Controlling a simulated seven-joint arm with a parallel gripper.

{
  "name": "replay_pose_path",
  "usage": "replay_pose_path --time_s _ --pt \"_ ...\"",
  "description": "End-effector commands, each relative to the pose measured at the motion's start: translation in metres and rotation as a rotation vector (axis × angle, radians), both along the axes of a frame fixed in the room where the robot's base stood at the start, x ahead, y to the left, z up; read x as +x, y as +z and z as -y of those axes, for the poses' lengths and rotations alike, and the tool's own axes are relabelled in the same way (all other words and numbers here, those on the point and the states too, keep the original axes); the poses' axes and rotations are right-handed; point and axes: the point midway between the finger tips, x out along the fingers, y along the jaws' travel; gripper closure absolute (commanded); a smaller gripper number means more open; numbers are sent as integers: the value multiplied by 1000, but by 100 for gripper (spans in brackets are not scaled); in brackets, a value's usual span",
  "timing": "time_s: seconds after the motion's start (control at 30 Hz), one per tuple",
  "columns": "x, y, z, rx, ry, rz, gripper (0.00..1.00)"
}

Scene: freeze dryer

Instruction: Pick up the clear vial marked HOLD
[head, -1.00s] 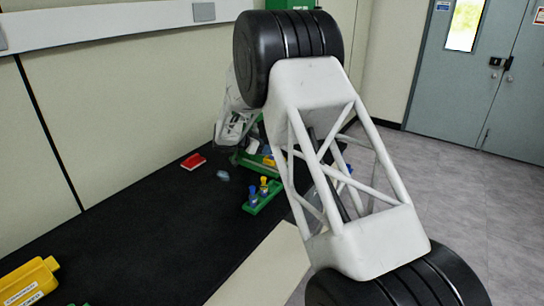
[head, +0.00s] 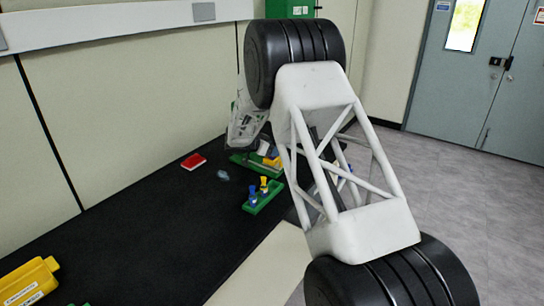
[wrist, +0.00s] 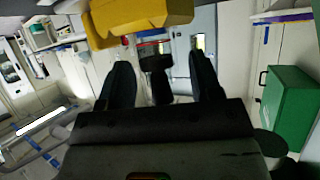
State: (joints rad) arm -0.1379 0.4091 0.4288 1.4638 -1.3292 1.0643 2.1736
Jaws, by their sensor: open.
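In the head view a small clear bluish thing (head: 222,175) lies on the black bench; it may be a clear vial, but no HOLD marking can be read. A green rack (head: 266,207) nearby holds a blue-topped and a yellow-topped piece. My gripper (wrist: 161,75) is open in the wrist view, its two dark fingers apart. A dark object with a red band (wrist: 153,60) shows between the fingers and is not visibly gripped. A yellow block (wrist: 140,20) fills the top of that view. My arm hides the gripper in the head view.
A red item (head: 193,161) lies near the wall. A green tray (head: 240,159) with yellow and white pieces stands farther back. A labelled yellow container (head: 28,284) is at the lower left. The black bench (head: 150,235) between is mostly clear. A green box (wrist: 290,108) shows at the wrist view's right.

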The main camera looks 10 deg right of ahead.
Motion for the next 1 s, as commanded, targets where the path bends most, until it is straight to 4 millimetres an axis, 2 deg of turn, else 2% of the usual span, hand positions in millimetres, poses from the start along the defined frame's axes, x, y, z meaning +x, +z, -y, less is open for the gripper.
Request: replay_pose_path --time_s 0.23,0.6,1.0 --pt "0 0 0 0 0 0 41" --pt "0 0 0 0 0 0 94" --pt "0 5 0 -1 0 0 94"
